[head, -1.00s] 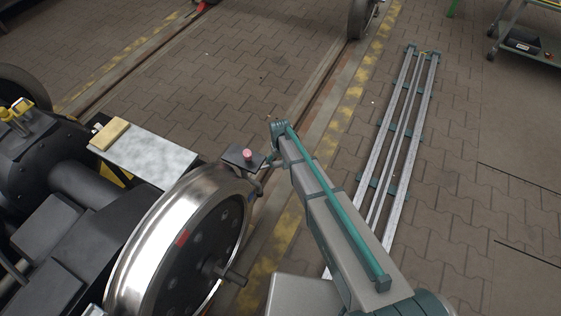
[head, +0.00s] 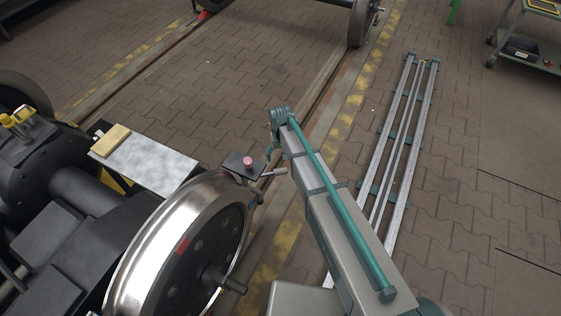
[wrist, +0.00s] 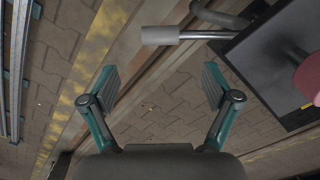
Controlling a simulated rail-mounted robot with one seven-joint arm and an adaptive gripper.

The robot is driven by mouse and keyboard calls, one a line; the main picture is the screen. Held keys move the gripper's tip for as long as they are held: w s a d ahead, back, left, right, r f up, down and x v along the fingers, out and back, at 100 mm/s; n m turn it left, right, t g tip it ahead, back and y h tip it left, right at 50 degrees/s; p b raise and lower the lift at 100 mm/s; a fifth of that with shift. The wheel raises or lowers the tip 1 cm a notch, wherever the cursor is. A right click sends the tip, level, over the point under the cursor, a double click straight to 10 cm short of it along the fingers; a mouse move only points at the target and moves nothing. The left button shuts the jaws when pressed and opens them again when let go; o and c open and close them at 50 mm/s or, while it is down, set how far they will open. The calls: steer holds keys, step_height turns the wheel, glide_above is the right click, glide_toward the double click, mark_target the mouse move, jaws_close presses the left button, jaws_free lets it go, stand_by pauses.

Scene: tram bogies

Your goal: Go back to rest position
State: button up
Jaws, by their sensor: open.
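My gripper (wrist: 160,88) is open and empty in the wrist view, its two fingers spread wide over paving. A grey cylindrical handle (wrist: 160,36) lies just beyond the fingertips, outside the jaws. It also shows in the head view (head: 274,172), beside a black plate (head: 236,168) with a pink knob (head: 248,162). The plate is at the right in the wrist view (wrist: 262,62), with the knob (wrist: 308,78) cut by the edge. In the head view my arm reaches up from the bottom, and the gripper is mostly hidden behind its far end.
A shiny wheel (head: 150,240) and black bogie parts fill the lower left. A silvery plate (head: 155,166) bears a tan block (head: 110,140). A long rail frame (head: 408,150) lies on the paving at right. A trolley (head: 528,45) stands far right.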

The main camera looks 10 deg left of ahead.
steer(key=shift+r, duration=0.75)
steer(key=s+d+f+m+g, duration=0.1)
steer(key=s+d+f, duration=0.5)
steer(key=s+d, duration=0.4)
steer(key=s+d+f+m+g, duration=0.1)
steer(key=s+d+f+g, duration=0.1)
steer(key=s+d+f, duration=0.65)
steer(key=s+d+m+g, duration=0.1)
steer(key=s+d, duration=0.2)
steer(key=s, duration=0.6)
steer(key=s+d+f+m+g, duration=0.15)
steer(key=s+d, duration=0.25)
steer(key=s, duration=0.6)
steer(key=s+d+m+g, duration=0.1)
steer(key=s+d+g, duration=0.15)
steer(key=s, duration=0.65)
step_height(320, 180, up, 14)
steer(key=t+p, duration=0.1)
steer(key=p, duration=1.3)
steer(key=shift+w+d+r, duration=0.15)
steer(key=shift+w+d, duration=0.3)
steer(key=shift+n, duration=0.25)
